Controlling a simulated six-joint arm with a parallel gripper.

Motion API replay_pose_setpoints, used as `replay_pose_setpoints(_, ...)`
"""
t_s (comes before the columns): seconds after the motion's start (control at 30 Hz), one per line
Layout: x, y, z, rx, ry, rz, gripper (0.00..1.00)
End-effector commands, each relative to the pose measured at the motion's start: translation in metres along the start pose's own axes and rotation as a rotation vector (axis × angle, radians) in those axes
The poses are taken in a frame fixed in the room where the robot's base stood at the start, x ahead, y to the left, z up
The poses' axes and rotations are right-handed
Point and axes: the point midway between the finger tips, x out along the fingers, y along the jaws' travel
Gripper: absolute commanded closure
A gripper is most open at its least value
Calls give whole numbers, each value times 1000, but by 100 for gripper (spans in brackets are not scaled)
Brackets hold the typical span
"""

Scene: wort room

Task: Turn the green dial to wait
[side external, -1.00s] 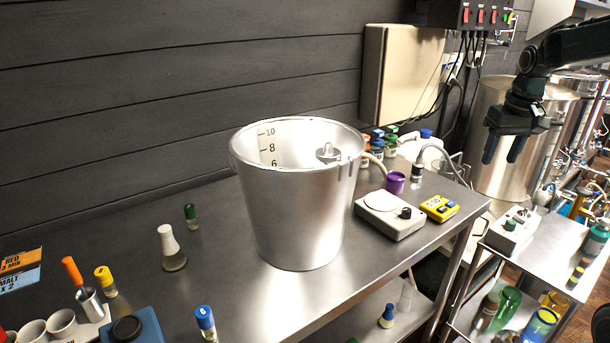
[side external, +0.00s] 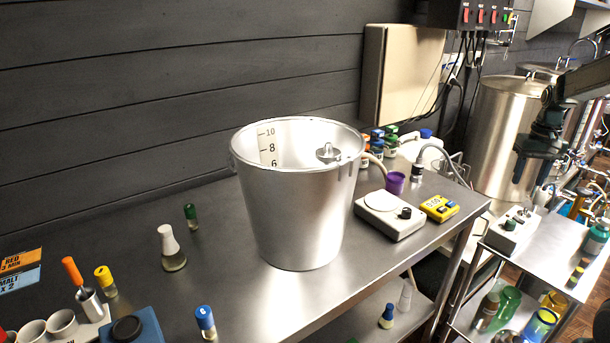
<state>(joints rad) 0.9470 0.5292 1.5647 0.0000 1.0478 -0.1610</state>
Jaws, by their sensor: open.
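My gripper (side external: 533,172) hangs in the air at the right, in front of the large steel tank, with its two dark fingers apart and nothing between them. The gripper is above and apart from this box. The dial's marks and its setting are too small to read. I cannot tell for certain that this is the green dial.
A big metal bucket (side external: 295,215) stands on the steel bench (side external: 225,265). A white scale-like device (side external: 388,222) and a yellow meter (side external: 440,208) lie near its right end. Bottles, including a green one (side external: 507,304), crowd the cart. The steel tank (side external: 500,130) stands behind.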

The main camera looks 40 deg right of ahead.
Motion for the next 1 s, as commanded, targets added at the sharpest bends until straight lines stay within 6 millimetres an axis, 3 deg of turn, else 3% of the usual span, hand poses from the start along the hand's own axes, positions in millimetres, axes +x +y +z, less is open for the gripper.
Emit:
replay_pose_setpoints(0.27, 20, -1, 0, -1, -2, 0, 52)
replay_pose_setpoints(1.0, 123, 0, 0, -1, -3, 1, 52)
